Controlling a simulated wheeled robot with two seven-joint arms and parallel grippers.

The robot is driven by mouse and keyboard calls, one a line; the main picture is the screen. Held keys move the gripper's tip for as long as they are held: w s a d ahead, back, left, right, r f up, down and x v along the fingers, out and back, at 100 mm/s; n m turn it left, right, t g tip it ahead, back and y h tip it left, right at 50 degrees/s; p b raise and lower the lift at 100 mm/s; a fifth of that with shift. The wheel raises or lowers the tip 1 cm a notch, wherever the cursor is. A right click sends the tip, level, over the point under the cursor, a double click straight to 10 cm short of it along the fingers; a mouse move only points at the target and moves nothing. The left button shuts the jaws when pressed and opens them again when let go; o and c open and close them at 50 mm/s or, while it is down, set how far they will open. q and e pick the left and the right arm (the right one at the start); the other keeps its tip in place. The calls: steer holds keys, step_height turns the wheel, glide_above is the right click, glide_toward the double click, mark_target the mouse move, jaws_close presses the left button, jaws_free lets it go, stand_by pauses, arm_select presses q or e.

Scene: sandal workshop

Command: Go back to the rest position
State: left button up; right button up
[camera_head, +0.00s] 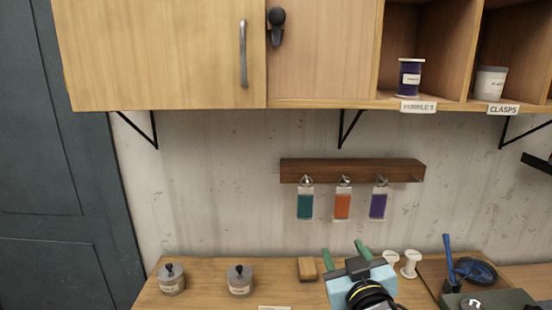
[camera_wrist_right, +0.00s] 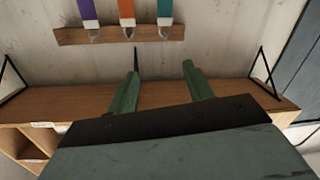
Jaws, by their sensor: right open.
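My right gripper (camera_head: 344,254) is at the bottom centre of the head view, above the workbench, with its two green fingers spread apart. In the right wrist view the fingers (camera_wrist_right: 161,68) are also apart, with nothing between them. That view is upside down and shows the wall and cabinet beyond the fingers. My left gripper is in neither view.
The workbench (camera_head: 215,297) holds two lidded jars (camera_head: 172,284) (camera_head: 240,284), a wooden block (camera_head: 307,268), white spools (camera_head: 410,262) and a blue-handled tool (camera_head: 448,255). A wall rail (camera_head: 350,170) carries three coloured tags. A cabinet (camera_head: 160,55) hangs above.

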steer(key=s+d+f+m+g+h, duration=0.1)
steer(key=s+d+f+g, duration=0.2)
steer(key=s+f, duration=0.35)
steer(key=s+d+f+m+g, duration=0.1)
steer(key=s+d+f+g, duration=0.25)
steer(key=s+f, duration=0.35)
steer(key=s+d+f+g, duration=0.1)
steer(key=s+f+g, duration=0.35)
steer(key=s, duration=0.35)
steer(key=s+d+f+g, duration=0.1)
steer(key=s+f+g, duration=0.3)
steer(key=s, duration=0.5)
step_height(320, 180, down, 35)
steer(key=s+b, duration=0.2)
steer(key=b, duration=0.8)
steer(key=s+d+f+b, duration=0.1)
steer(key=s+f+b, duration=0.2)
steer(key=s+f, duration=0.5)
steer(key=s+d+f+n+g+b, duration=0.1)
steer(key=s+f+b, duration=0.3)
steer(key=f, duration=1)
steer(key=s+d, duration=0.1)
steer(key=s, duration=0.2)
steer(key=shift+s, duration=0.35)
steer(key=shift+f, duration=0.1)
